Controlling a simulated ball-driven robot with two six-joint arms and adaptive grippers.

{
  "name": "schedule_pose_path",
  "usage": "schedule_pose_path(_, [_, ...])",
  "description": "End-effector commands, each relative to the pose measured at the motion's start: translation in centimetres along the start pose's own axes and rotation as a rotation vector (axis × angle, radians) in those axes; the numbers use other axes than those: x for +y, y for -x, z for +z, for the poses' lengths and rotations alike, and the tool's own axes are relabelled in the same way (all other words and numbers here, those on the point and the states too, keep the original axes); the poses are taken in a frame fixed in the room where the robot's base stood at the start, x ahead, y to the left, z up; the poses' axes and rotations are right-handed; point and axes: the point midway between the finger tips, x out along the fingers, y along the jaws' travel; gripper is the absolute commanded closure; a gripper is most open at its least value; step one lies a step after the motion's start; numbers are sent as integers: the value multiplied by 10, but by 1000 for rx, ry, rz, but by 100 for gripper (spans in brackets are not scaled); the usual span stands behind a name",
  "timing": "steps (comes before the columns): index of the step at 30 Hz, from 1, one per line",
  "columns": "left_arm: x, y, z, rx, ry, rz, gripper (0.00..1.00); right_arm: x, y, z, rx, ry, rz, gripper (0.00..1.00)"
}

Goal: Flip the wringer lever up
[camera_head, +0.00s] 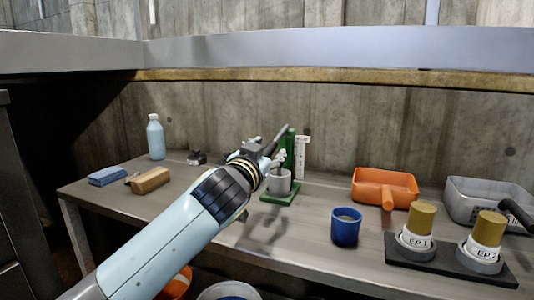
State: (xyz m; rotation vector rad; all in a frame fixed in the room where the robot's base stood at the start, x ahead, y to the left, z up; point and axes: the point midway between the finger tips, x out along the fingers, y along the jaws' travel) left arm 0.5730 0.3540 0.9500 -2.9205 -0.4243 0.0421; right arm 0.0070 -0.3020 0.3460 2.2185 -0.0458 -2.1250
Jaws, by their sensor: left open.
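The wringer is a small green stand (289,143) with a grey cup (279,184) on a green base, at the back middle of the table. A slim dark grey bar (281,137), which looks like the lever, slants up to the right beside the green post. My left gripper (269,158) is open, in front of and just left of the stand, at the lower end of this bar. The gripper hides part of the stand and the bar's lower end. I cannot tell whether it touches the bar. My right gripper is not in view.
A blue cup (346,228), an orange dustpan (386,190), a grey tray (482,204) and two gold-capped containers (420,220) stand on the right. A light blue bottle (155,138), a blue sponge (107,176) and a tan brush (151,180) are on the left. A concrete wall stands behind.

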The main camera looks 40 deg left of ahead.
Motion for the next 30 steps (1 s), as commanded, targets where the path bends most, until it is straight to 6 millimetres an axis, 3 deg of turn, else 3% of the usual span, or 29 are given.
schedule_pose_path(6, [0,0,0,0,-1,0,56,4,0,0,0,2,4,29])
schedule_pose_path(16, [0,0,0,0,-1,0,99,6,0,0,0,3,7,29])
schedule_pose_path(30, [-1,0,-3,-5,-1,1,100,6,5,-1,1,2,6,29])
